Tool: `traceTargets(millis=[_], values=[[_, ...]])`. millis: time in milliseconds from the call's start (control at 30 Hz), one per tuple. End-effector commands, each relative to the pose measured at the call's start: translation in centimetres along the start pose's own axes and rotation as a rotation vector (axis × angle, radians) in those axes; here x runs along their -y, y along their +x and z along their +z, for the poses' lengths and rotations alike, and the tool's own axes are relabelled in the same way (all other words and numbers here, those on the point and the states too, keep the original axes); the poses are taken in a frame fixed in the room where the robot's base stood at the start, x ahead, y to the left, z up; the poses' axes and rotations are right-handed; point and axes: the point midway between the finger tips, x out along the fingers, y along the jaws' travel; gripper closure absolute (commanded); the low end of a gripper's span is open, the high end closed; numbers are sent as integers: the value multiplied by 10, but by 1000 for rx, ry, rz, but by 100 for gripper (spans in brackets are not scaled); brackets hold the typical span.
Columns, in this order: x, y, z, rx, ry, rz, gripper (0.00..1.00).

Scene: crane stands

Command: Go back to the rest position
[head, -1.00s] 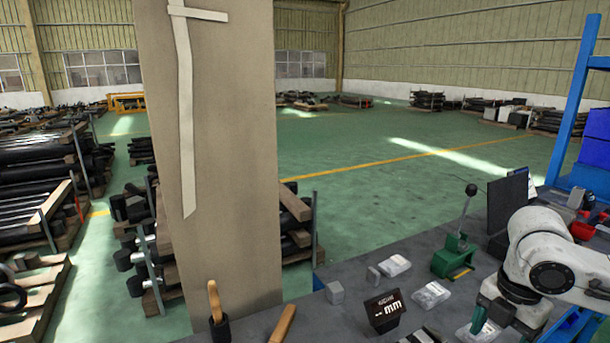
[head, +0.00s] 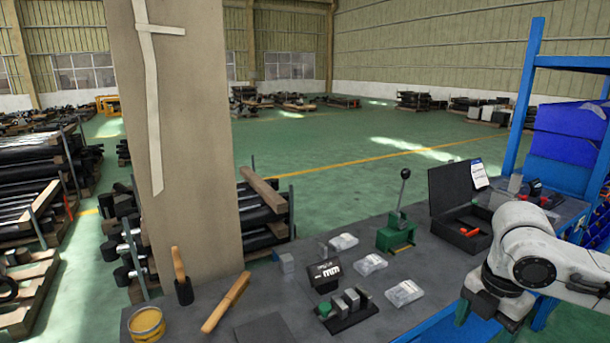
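My gripper (head: 488,316) is at the lower right in the head view, at the end of my white arm, over the front edge of the grey workbench (head: 285,325). Its green-tipped fingers point down and look spread apart, and I see nothing between them. The wrist partly hides the fingers. The nearest item on the bench is a clear bag of parts (head: 404,293), to the left of the gripper and apart from it.
The bench holds a green lever press (head: 396,236), an open black case (head: 462,215), a small black display (head: 325,275), a block stand (head: 347,312), a wooden-handled tool (head: 226,303) and a yellow tin (head: 146,323). A blue rack (head: 522,105) stands at the right. A tall board rises at left.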

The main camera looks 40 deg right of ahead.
Motion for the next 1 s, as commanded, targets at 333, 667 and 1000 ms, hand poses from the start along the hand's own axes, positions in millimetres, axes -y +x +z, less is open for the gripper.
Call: traceTargets(millis=[333, 667, 1000], values=[[-53, -14, -35, -30, -19, 134, 28], [-138, -48, -114, -158, 14, 385, 28], [-204, -74, -234, -526, 306, 584, 28]])
